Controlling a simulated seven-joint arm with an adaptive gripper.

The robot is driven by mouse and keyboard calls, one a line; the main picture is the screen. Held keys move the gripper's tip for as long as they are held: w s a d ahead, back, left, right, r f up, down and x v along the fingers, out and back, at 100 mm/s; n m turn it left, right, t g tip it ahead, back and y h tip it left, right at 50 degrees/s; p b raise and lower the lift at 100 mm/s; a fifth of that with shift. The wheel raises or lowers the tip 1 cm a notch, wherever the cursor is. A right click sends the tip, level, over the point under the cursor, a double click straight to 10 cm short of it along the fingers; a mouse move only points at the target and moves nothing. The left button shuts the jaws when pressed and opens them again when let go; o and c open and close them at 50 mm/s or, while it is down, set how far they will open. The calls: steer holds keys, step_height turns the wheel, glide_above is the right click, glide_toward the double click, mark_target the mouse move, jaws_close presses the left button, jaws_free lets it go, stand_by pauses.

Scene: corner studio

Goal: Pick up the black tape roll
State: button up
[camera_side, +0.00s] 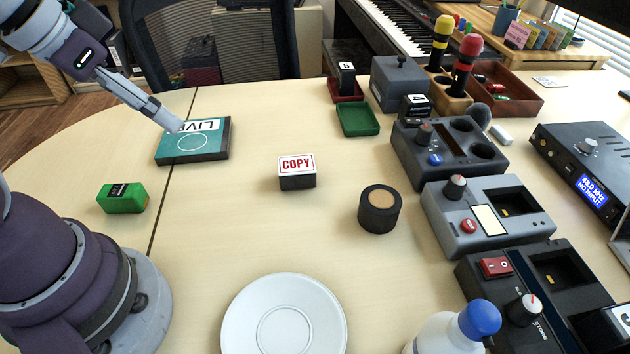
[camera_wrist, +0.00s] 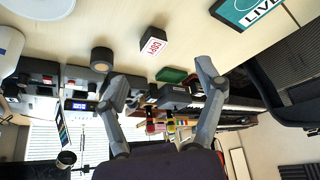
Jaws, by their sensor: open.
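The black tape roll (camera_side: 380,215) is a short dark cylinder with a tan disc on top. It sits flat on the table right of centre, and shows in the wrist view (camera_wrist: 102,62) at the upper left. My gripper (camera_side: 173,124) is at the upper left of the side view, near the teal LIVE box and well away from the tape roll. In the wrist view its two fingers (camera_wrist: 162,78) are spread wide with nothing between them.
The teal LIVE box (camera_side: 192,145), a green block (camera_side: 122,198) and a COPY box (camera_side: 297,172) lie left of the tape roll. Grey control boxes (camera_side: 487,220) stand close on its right. A white plate (camera_side: 284,318) is in front.

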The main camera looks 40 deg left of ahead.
steer(key=o, duration=0.4)
steer(key=shift+c, duration=0.2)
steer(key=m+g+h, duration=0.2)
steer(key=m, duration=0.4)
glide_above(381, 202)
steer(key=s+a, duration=0.1)
steer(key=s, duration=0.4)
step_height(381, 202, down, 9)
steer(key=x, duration=1)
steer(key=shift+w+a+f, duration=0.1)
steer(key=shift+w+f, duration=0.05)
steer(key=shift+f, duration=0.25)
